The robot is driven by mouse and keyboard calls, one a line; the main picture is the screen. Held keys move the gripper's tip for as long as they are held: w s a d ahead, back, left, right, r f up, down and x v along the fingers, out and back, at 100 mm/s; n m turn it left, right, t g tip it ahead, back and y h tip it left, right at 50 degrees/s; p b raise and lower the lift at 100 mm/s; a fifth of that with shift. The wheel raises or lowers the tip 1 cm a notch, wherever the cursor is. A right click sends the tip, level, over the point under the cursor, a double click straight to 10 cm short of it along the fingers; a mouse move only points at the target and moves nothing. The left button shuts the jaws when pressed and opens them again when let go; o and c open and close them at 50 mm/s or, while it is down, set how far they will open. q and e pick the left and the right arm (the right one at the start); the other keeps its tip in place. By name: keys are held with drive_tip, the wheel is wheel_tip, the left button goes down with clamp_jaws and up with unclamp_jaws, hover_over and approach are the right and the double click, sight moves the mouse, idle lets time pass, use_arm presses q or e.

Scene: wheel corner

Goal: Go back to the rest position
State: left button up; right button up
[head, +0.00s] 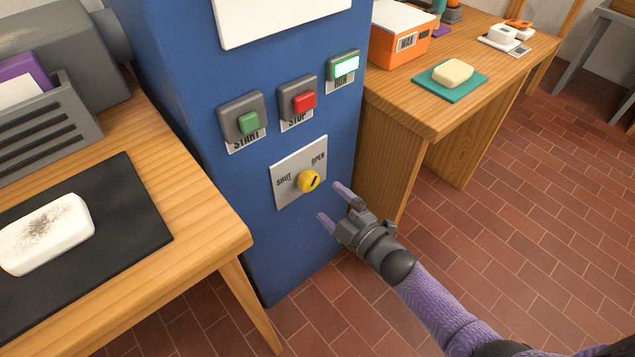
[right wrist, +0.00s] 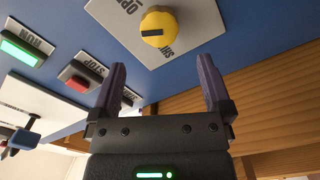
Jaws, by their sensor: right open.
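My right gripper (head: 328,203) is open and empty in the head view, just right of and below the yellow knob (head: 308,181) on the blue cabinet. In the right wrist view its two purple fingers (right wrist: 164,90) are spread apart, with the yellow knob (right wrist: 157,28) beyond them and nothing between them. The knob sits on a grey plate (head: 287,194) marked SHUT and OPEN; its dark mark is slanted. The gripper looks apart from the knob. My left gripper is in neither view.
The blue cabinet (head: 180,100) carries a green START button (head: 249,123), a red STOP button (head: 303,101) and a lit RUN lamp (head: 346,66). A wooden table (head: 195,235) stands left, a wooden bench (head: 440,115) right. Brick floor (head: 520,240) is clear at right.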

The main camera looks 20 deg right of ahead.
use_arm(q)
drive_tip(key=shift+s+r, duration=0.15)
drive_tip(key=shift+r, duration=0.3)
use_arm(e)
drive_tip(key=v, duration=0.2)
drive_tip(key=shift+s+d, duration=0.1)
drive_tip(key=shift+s, duration=0.15)
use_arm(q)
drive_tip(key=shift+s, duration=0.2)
